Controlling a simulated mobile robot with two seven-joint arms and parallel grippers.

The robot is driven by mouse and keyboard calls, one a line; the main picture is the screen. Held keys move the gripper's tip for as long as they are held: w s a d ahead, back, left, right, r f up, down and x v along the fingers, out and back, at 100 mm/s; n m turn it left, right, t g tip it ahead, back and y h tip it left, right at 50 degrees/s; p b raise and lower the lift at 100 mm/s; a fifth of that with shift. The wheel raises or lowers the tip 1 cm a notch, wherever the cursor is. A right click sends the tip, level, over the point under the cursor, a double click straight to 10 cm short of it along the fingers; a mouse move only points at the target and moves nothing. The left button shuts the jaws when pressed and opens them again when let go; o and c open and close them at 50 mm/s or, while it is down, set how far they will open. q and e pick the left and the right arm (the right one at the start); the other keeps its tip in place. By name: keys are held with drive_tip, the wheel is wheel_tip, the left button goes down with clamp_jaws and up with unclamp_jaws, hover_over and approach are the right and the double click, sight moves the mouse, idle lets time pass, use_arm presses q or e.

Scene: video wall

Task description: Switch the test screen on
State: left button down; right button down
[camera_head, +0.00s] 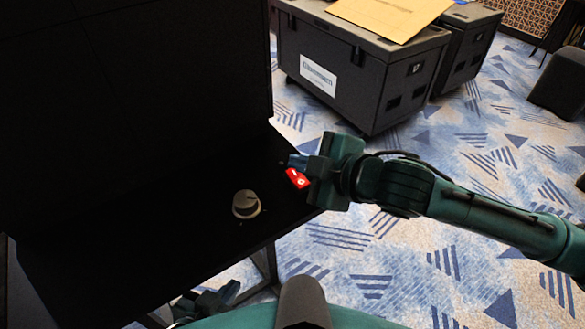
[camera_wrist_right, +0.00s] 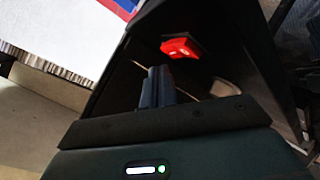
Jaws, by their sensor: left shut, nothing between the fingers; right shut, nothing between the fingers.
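A red rocker switch (camera_head: 298,178) with white marks is on the black table top, near its right edge. It also shows in the right wrist view (camera_wrist_right: 182,47), just past my fingertips. My right gripper (camera_head: 292,161) is shut and empty, its fingertips beside the switch and partly over it in the head view. I cannot tell whether they touch it. My left gripper (camera_head: 215,298) is shut and empty, low at the bottom, below the table edge in the picture. A large dark upright panel (camera_head: 130,70) at the left shows no lit picture.
A grey round knob (camera_head: 246,204) stands on the black table top (camera_head: 180,215), left of and nearer than the switch. Black cases (camera_head: 335,75) stand on the patterned carpet behind, with a tan folder (camera_head: 392,14) on top. Carpet right of the table is open.

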sight(307, 183)
drive_tip(key=shift+f, duration=0.1)
drive_tip(key=shift+w+a+f, duration=0.1)
drive_tip(key=shift+f, duration=0.2)
drive_tip(key=shift+w+f, duration=0.1)
drive_tip(key=shift+f, duration=0.3)
idle(0.6)
drive_tip(key=shift+r, duration=0.15)
drive_tip(key=shift+s+r+p, duration=0.2)
drive_tip(key=shift+r+p, duration=0.5)
drive_tip(key=shift+p, duration=0.3)
drive_tip(key=r+p, duration=0.2)
drive_tip(key=d+r+p, duration=0.1)
drive_tip(key=p, duration=0.1)
drive_tip(key=shift+s+r, duration=0.35)
drive_tip(key=shift+s, duration=0.05)
drive_tip(key=shift+r+p, duration=0.35)
drive_tip(key=shift+p, duration=0.15)
drive_tip(key=shift+r, duration=0.1)
